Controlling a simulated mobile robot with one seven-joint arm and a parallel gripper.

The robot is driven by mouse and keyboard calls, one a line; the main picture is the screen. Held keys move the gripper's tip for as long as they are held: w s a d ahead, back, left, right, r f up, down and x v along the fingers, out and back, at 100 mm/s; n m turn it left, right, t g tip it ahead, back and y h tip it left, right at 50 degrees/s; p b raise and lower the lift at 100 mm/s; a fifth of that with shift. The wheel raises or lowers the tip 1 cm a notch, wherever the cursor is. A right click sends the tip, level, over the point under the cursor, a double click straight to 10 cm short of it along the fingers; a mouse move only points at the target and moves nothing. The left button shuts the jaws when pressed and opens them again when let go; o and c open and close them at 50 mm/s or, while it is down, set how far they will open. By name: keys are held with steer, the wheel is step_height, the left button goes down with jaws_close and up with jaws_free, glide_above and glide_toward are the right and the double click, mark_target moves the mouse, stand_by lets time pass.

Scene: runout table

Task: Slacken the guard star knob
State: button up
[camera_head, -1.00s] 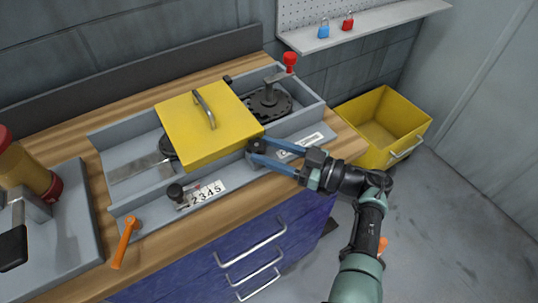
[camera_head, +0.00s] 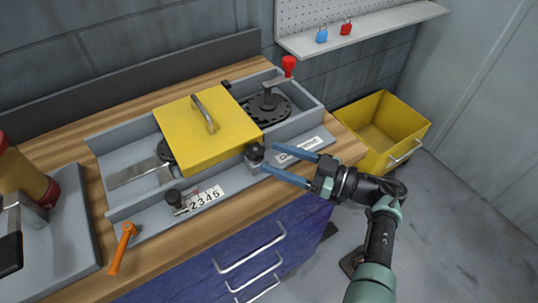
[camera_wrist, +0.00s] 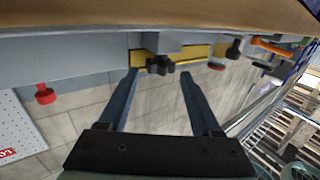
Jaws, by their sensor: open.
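The guard star knob (camera_head: 254,152) is a dark lobed knob on a grey block at the front right corner of the yellow guard (camera_head: 225,136). In the wrist view the knob (camera_wrist: 160,65) shows ahead, between and beyond my fingertips, against the yellow guard edge (camera_wrist: 199,52). My gripper (camera_head: 276,164) is open, with two blue fingers pointing at the knob from the right. The fingers also show in the wrist view (camera_wrist: 159,76), spread apart and empty. The knob stands clear of both fingers.
A black knob (camera_head: 174,197) and number plate (camera_head: 207,198) sit on the front ledge, with an orange lever (camera_head: 122,248) further left. A red-topped handle (camera_head: 288,66) stands at the back right. A yellow bin (camera_head: 383,125) is right of the table.

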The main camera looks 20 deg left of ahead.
steer(key=d+b, duration=0.2)
steer(key=d, duration=0.8)
steer(key=shift+s+d+b, duration=0.15)
steer(key=shift+s+b, duration=0.25)
